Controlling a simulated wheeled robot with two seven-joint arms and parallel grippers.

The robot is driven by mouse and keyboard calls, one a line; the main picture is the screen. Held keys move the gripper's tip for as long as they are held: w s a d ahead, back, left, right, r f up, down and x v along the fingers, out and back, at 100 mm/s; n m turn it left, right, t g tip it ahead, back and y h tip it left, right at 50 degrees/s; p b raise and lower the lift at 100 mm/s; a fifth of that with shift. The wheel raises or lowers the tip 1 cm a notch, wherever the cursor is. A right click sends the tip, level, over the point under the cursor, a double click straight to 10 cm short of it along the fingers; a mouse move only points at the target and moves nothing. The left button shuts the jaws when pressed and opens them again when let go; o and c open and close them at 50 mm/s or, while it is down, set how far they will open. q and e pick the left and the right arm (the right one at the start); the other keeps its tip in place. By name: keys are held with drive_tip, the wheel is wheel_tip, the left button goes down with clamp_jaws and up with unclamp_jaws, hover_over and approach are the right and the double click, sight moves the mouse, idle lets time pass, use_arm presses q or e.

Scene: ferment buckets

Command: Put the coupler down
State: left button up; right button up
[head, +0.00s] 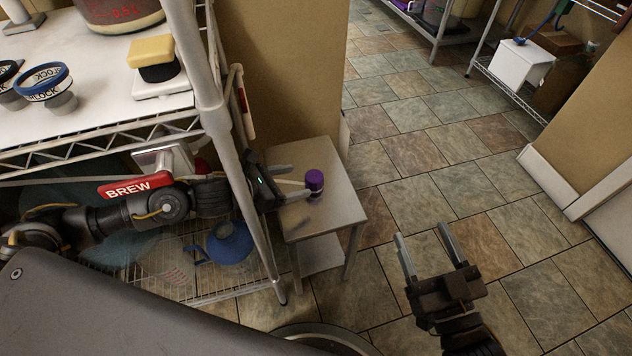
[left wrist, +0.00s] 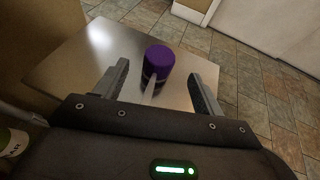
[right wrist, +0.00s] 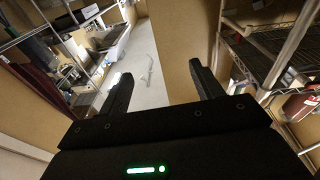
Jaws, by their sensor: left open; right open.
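The coupler (head: 315,181) is a small dark cylinder with a purple top and a thin pale stem. It stands upright on a small metal table (head: 330,222). My left gripper (head: 296,183) is open beside the coupler, fingers pointing toward it. In the left wrist view the coupler (left wrist: 158,60) shows between and just beyond the open fingers, with visible gaps on both sides. Its stem points back toward the palm. My right gripper (head: 422,234) is open and empty over the tiled floor, away from the table.
A wire shelf rack with a metal post (head: 210,95) stands close to my left arm. It holds a yellow-and-black block (head: 152,53) and blue-rimmed BLOCK rings (head: 45,82).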

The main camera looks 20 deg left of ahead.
sight(312, 176)
use_arm(q)
drive_tip(key=shift+x, duration=2.2)
drive_tip(key=b+x, duration=0.1)
drive_tip(key=x, duration=0.3)
drive_tip(key=shift+w+d, duration=0.15)
drive_tip(key=shift+w, duration=0.05)
use_arm(e)
drive_tip(key=r, duration=0.1)
drive_tip(key=r+t+y, duration=0.1)
drive_tip(key=r+y, duration=0.1)
drive_tip(key=shift+s+a+t, duration=0.25)
drive_tip(key=shift+s+t, duration=0.15)
use_arm(q)
drive_tip(key=c, duration=1.1)
drive_tip(key=shift+c, duration=0.7)
drive_tip(key=shift+r, duration=0.1)
use_arm(e)
drive_tip(key=shift+h, duration=0.3)
